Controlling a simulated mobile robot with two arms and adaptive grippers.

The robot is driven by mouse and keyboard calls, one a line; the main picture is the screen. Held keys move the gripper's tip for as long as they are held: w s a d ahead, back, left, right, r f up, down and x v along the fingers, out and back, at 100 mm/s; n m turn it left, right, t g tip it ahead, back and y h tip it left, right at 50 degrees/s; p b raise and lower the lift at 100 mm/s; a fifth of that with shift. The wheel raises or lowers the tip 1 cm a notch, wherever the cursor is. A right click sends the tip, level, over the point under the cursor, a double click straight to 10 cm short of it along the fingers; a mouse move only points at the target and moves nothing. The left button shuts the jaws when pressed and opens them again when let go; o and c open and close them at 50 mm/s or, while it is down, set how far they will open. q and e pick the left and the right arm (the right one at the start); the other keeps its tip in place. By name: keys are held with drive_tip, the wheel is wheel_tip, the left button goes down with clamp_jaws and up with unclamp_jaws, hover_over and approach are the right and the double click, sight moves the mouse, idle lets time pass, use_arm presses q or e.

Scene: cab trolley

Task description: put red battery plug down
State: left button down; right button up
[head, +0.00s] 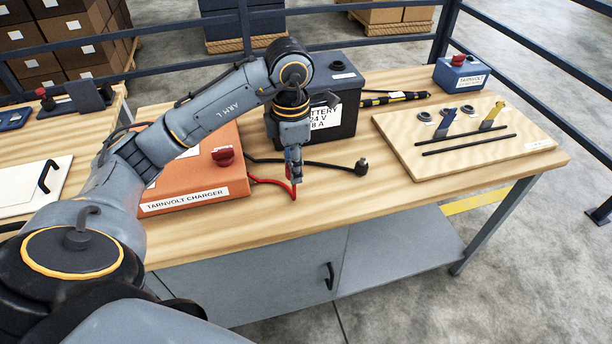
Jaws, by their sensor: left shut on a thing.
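My left gripper (294,178) points down over the wooden table (330,218), in front of the black battery (345,110). It is shut on the red battery plug, which is mostly hidden between the fingers. A red cable (275,184) runs from the orange charger (190,165) to the fingertips. I cannot tell whether the plug touches the table. A black plug (362,167) on a black cable lies on the table to the right of the gripper. My right gripper is not in view.
A wooden tool board (410,157) with several tools lies at the right. A blue box with a red knob (462,75) stands behind it. A black and yellow striped rod (392,98) lies right of the battery. The table's front strip is clear.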

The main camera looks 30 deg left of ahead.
use_arm(q)
drive_tip(key=w+f, duration=0.2)
drive_tip(key=w+a+f, duration=0.1)
drive_tip(key=w+f, duration=0.1)
drive_tip(key=w+f+p, duration=0.1)
drive_tip(key=w+f, duration=0.1)
drive_tip(key=shift+w+a+f, duration=0.2)
drive_tip(key=shift+w+a, duration=0.05)
drive_tip(key=shift+a, duration=0.1)
wheel_tip(320, 180, down, 3)
drive_tip(key=shift+w+p, duration=0.15)
drive_tip(key=shift+p, duration=0.65)
drive_tip(key=shift+f, duration=0.25)
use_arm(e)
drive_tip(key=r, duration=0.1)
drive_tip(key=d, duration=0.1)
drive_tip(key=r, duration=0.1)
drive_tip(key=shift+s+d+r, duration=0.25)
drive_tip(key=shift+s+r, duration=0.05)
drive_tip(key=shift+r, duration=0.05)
use_arm(q)
drive_tip(key=shift+f, duration=0.2)
drive_tip(key=c, duration=1)
unclamp_jaws()
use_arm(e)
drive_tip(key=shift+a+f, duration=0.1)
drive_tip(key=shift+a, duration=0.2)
